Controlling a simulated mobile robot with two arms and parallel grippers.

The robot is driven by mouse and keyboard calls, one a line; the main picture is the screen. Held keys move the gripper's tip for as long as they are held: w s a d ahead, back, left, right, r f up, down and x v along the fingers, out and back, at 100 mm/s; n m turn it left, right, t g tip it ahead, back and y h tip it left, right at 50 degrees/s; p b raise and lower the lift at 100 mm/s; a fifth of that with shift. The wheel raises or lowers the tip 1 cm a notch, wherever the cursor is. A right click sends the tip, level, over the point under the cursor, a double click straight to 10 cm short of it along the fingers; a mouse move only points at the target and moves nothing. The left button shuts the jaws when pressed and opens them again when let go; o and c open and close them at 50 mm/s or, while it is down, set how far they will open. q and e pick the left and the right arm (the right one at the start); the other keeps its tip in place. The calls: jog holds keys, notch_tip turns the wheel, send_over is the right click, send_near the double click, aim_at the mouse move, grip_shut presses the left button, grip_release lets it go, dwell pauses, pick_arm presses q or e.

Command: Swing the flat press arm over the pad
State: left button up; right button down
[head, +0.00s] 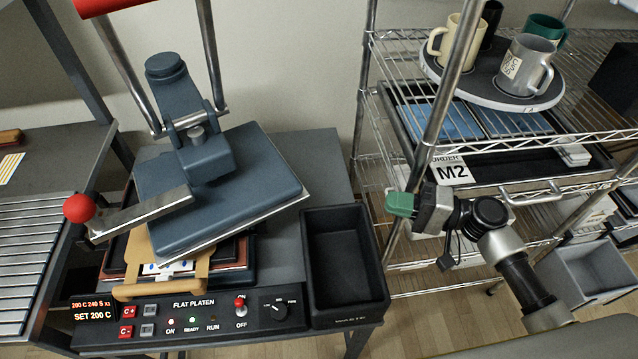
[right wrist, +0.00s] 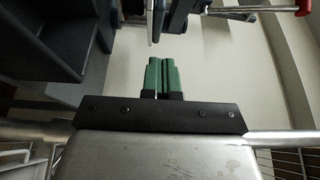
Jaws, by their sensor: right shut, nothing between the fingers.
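The flat press has a blue-grey upper plate (head: 255,180) on its swing arm, raised and turned at an angle to the base. It covers the back and right of the pad area from this viewpoint. A tan wooden carrier (head: 135,291) with a white printed sheet (head: 165,270) shows below it at the front. A metal lever with a red ball knob (head: 79,208) sticks out to the left. My right gripper (head: 400,204), with green fingers, is shut and empty, right of the press and apart from it. Its fingers also show in the right wrist view (right wrist: 163,76). My left gripper is out of view.
A black bin (head: 343,290) stands right of the press. A wire rack (head: 590,135) on the right holds a round tray of mugs (head: 470,85) and an M2 order card (head: 452,168). A control panel (head: 205,315) fronts the press. A slatted surface (head: 35,240) lies left.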

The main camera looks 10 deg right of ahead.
jog(key=p, duration=0.4)
send_near(301, 184)
jog(key=w+a, duration=0.2)
jog(key=a, duration=0.1)
jog(key=w+a+f, duration=0.1)
jog(key=shift+a, duration=0.35)
jog(key=shift+w+a+f, duration=0.15)
jog(key=shift+w+a, duration=0.05)
jog(key=shift+a, duration=0.45)
jog(key=shift+s+a, duration=0.1)
jog(key=s+a+m+t+p, duration=0.1)
jog(key=s+a, duration=0.1)
jog(key=a, duration=0.1)
jog(key=s+a+m+t+h+p, duration=0.1)
jog(key=s+a, duration=0.1)
jog(key=s, duration=0.1)
jog(key=shift+s+a+t, duration=0.15)
jog(key=shift+a+t, duration=0.25)
jog(key=s+a, duration=0.1)
jog(key=a, duration=0.2)
jog(key=s+a+m+t+h, duration=0.1)
jog(key=s+a, duration=0.1)
jog(key=s+a+t+h, duration=0.1)
jog(key=a, duration=0.2)
jog(key=shift+s+a+m, duration=0.35)
jog(key=shift+a+m, duration=0.05)
jog(key=shift+s+a, duration=0.1)
jog(key=shift+s, duration=0.1)
